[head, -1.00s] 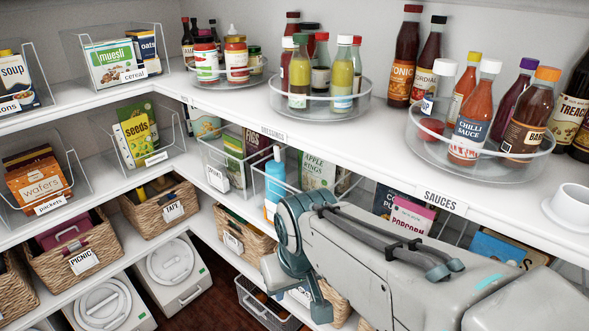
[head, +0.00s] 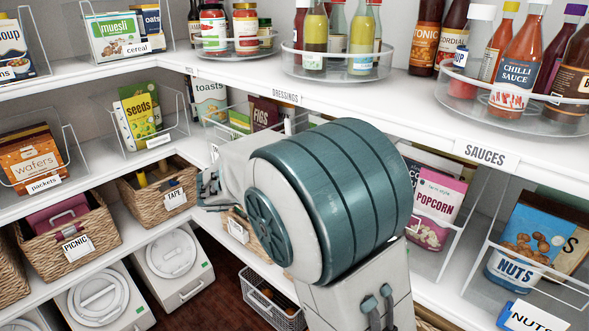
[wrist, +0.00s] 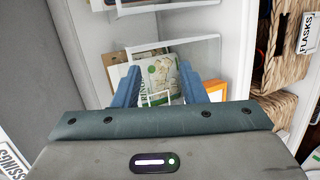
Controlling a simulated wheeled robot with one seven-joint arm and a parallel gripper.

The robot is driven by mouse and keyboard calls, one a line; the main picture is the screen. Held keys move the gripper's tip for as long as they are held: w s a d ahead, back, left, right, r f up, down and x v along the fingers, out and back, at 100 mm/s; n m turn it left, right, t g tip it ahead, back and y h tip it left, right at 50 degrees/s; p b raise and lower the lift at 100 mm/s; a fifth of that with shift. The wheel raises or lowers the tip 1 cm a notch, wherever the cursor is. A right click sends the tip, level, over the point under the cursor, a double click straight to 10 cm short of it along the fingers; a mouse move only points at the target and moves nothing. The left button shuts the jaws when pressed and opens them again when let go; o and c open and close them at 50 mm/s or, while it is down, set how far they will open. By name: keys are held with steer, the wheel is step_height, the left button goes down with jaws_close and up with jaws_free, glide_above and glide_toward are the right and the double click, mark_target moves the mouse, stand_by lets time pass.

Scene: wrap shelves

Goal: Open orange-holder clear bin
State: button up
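Several clear bins show in the head view: a cereal bin (head: 166,47), a seeds bin (head: 188,118), a packets bin (head: 72,158) and a popcorn bin (head: 452,238). I cannot make out an orange holder on any of them. My gripper (wrist: 166,88) is open and empty in the wrist view, its two blue fingers apart. Beyond the fingers is a clear bin (wrist: 205,50) holding packets with green print. An orange patch (wrist: 272,104) lies right of the fingers; I cannot tell what it is. In the head view my arm hides part of the middle shelf.
Bottles on turntables (head: 340,62) stand on the upper shelf above my arm. Wicker baskets (head: 72,232) and white round-lidded containers (head: 165,258) sit lower left. A wire basket (head: 262,302) is on the dark floor. A wicker basket (wrist: 280,48) is at right in the wrist view.

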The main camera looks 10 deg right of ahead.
steer(key=w+a+n+t+h+b, duration=0.2)
steer(key=w+a+t, duration=0.3)
steer(key=w+a, duration=0.3)
steer(key=s+x, duration=0.1)
steer(key=x, duration=1.1)
steer(key=shift+d+r+p, duration=0.3)
steer(key=shift+d, duration=0.05)
steer(key=shift+w, duration=0.1)
jaws_close()
